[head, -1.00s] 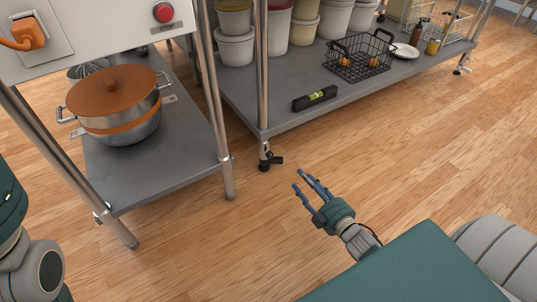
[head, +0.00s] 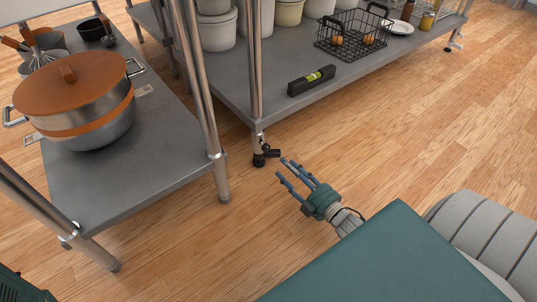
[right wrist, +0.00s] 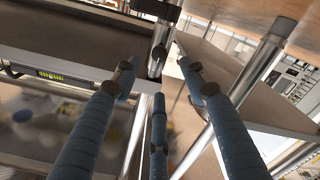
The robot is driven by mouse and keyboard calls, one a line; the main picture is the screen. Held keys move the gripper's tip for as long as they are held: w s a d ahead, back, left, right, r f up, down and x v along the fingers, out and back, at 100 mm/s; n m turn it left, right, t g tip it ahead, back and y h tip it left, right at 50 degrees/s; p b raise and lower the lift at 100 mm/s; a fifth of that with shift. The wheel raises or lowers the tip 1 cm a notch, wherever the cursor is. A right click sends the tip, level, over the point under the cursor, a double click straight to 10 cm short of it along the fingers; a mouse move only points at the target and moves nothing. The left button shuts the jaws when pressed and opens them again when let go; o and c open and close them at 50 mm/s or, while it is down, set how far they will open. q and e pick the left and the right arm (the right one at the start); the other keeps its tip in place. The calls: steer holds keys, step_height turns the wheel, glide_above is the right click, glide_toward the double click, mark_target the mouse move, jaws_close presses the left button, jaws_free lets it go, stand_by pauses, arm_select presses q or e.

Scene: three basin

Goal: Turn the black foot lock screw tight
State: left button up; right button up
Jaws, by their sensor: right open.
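The black foot lock screw (head: 270,152) sticks out to the right of the foot at the bottom of the middle shelf's front leg (head: 257,142), just above the floor. My right gripper (head: 285,173) is open and empty, its blue fingers pointing at the screw from the lower right. The fingertips are close to it, with a small gap seeming to remain. In the right wrist view, the fingers are spread around the line of the chrome leg (right wrist: 163,42), and a black part at the foot (right wrist: 156,10) shows at the top. My left gripper is not in view.
A black spirit level (head: 311,80) lies on the shelf edge above the foot. A wire basket (head: 352,35) stands farther back. At left, a low shelf (head: 150,170) holds an orange-lidded pot (head: 75,100). The wooden floor (head: 430,130) to the right is clear.

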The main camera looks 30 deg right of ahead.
mark_target(267, 149)
steer(key=w+b, duration=0.1)
steer(key=w, duration=0.2)
steer(key=w+b, duration=0.2)
steer(key=w, duration=0.1)
steer(key=w+b, duration=0.2)
steer(key=shift+w+a+f, duration=0.1)
steer(key=shift+w+a, duration=0.25)
steer(key=shift+w, duration=0.6)
jaws_close()
